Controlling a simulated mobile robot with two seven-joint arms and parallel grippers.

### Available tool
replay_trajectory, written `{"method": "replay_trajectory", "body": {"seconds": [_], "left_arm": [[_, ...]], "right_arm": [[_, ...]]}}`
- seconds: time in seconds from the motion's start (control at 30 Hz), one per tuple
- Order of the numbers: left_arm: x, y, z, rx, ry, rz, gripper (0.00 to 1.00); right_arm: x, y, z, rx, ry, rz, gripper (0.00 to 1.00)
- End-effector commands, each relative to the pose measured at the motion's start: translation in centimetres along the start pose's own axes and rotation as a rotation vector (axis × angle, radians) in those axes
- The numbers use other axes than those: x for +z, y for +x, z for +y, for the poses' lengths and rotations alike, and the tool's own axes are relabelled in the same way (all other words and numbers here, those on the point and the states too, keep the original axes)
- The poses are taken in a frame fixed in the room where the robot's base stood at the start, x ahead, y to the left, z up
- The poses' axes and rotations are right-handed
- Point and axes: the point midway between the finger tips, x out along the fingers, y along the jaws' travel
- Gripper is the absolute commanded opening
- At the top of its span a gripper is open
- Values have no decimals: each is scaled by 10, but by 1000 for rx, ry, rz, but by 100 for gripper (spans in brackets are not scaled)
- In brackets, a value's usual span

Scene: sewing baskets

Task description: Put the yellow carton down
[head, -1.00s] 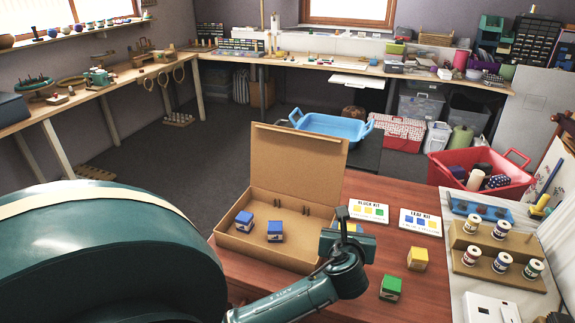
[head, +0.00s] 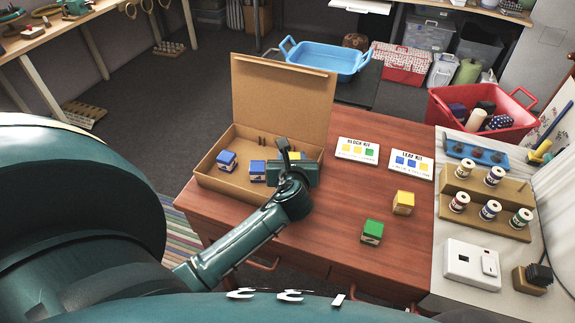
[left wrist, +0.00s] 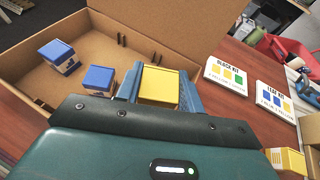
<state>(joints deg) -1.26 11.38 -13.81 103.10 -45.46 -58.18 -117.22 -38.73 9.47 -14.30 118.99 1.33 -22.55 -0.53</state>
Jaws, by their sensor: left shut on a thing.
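My left gripper (head: 290,160) is over the right part of the open cardboard box (head: 225,188). It is shut on a yellow carton (left wrist: 159,87), which shows between its two fingers in the left wrist view. In the head view that carton (head: 298,155) is mostly hidden behind the gripper. I cannot tell whether it touches the box floor. Two blue cartons (head: 226,161) (head: 257,171) stand in the box, left of the gripper. Another yellow carton (head: 404,203) stands on the table to the right. My right gripper is not in view.
A green carton (head: 372,232) stands near the table's front. The box's raised lid (head: 283,105) stands behind. Spools on a wooden stand (head: 475,222) are far right.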

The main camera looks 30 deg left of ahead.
Motion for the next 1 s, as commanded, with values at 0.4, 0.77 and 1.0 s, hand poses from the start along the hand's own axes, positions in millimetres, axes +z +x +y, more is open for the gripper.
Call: {"method": "replay_trajectory", "body": {"seconds": [0.4,0.77,1.0], "left_arm": [[-37,15,0,0,-1,1,15],[-41,17,0,-1,1,0,15],[-47,20,0,-1,1,0,15]], "right_arm": [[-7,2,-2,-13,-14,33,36],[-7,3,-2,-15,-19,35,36],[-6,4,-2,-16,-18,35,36]]}}
